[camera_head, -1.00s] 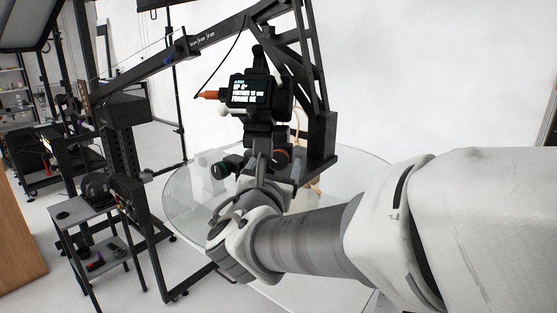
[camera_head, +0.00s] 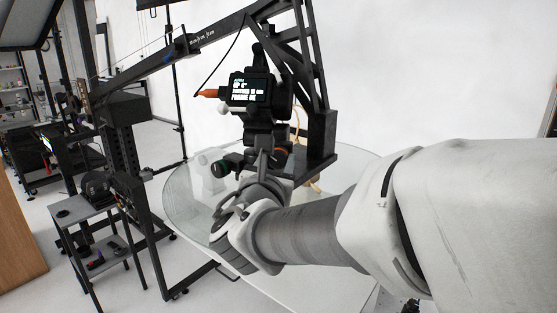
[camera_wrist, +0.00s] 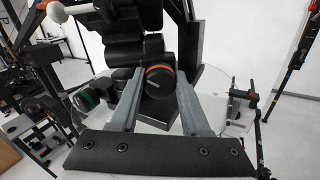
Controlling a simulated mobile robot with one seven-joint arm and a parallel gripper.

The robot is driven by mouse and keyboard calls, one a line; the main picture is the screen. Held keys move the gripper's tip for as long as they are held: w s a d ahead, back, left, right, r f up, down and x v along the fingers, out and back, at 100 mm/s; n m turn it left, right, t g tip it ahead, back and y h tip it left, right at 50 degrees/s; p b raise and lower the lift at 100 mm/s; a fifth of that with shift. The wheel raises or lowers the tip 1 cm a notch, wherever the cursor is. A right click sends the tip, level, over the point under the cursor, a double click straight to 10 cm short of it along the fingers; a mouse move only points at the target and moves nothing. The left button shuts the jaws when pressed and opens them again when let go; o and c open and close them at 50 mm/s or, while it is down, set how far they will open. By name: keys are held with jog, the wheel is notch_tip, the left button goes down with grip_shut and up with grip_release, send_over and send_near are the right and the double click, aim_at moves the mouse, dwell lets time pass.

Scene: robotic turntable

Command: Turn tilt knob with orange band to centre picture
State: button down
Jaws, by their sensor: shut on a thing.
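The black tilt knob with an orange band (camera_wrist: 160,80) sits between my fingertips in the wrist view. In the head view the orange-banded knob (camera_head: 281,154) shows just right of my fingers, partly hidden. My gripper (camera_head: 264,162) is shut on this knob; both fingers lie along its sides in the wrist view (camera_wrist: 161,84). A black camera head with a small lit screen (camera_head: 249,93) stands above it.
A knob with a green band (camera_head: 221,168) sits left of my fingers. The black boom arm (camera_head: 180,46) and a round glass table (camera_head: 183,208) surround the work area. A small trolley (camera_head: 88,210) stands left.

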jog(key=shift+f+b, duration=0.1)
jog(key=shift+b, duration=0.3)
jog(key=m+b, duration=0.2)
jog(key=b, duration=0.1)
jog(key=m+b, duration=0.1)
jog(key=b, duration=0.2)
jog(key=shift+d+f+m, duration=0.1)
jog(key=shift+f+m, duration=0.2)
jog(key=shift+m, duration=0.1)
jog(key=m+b, duration=0.3)
jog(key=b, duration=0.3)
jog(key=shift+r+m, duration=0.1)
jog(key=shift+m, duration=0.3)
jog(key=shift+r+m+b, duration=0.2)
jog(key=shift+m+b, duration=0.8)
jog(key=shift+b, duration=0.4)
jog(key=shift+c, duration=1.9)
grip_release()
jog(key=shift+s, duration=0.25)
